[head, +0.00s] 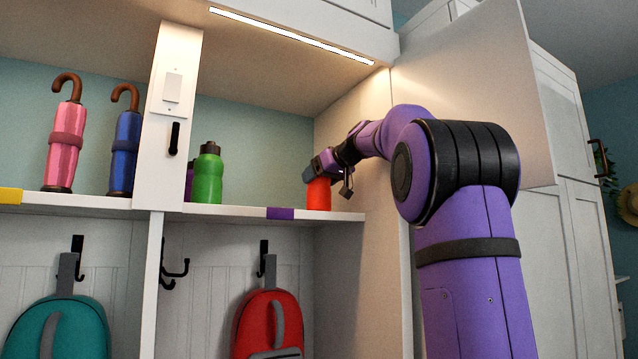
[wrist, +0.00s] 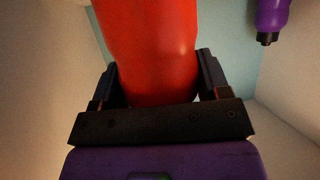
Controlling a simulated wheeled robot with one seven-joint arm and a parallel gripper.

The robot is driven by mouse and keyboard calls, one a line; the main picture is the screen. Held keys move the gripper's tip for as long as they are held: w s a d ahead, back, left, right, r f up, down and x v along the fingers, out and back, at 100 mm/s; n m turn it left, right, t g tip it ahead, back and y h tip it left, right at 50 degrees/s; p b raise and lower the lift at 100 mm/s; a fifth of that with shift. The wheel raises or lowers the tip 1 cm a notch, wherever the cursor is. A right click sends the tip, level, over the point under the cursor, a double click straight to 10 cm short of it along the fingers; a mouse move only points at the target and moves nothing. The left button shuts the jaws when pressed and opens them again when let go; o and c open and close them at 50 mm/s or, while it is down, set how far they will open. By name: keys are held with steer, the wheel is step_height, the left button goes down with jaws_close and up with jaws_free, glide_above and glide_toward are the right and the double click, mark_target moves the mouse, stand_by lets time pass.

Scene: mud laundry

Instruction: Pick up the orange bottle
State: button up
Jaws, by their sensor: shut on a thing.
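The orange bottle (head: 318,195) stands upright near the right end of the cubby shelf in the head view, by the side wall. Its top is hidden behind my gripper. In the wrist view the bottle (wrist: 148,50) looks red-orange and fills the space between the two black fingers. My gripper (head: 330,172) is shut on the bottle, one finger on each side, and it also shows in the wrist view (wrist: 155,85). From the head view I cannot tell whether the bottle's base touches the shelf.
A green bottle (head: 208,175) stands further left on the shelf (head: 240,212), with a purple bottle (head: 189,180) partly hidden beside it. Pink (head: 66,145) and blue (head: 125,150) umbrellas stand beyond the divider (head: 172,110). An open cabinet door (head: 480,80) hangs at upper right. Backpacks hang below.

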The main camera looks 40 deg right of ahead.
step_height(320, 180, up, 9)
steer(key=shift+r, duration=0.1)
stand_by(0.5)
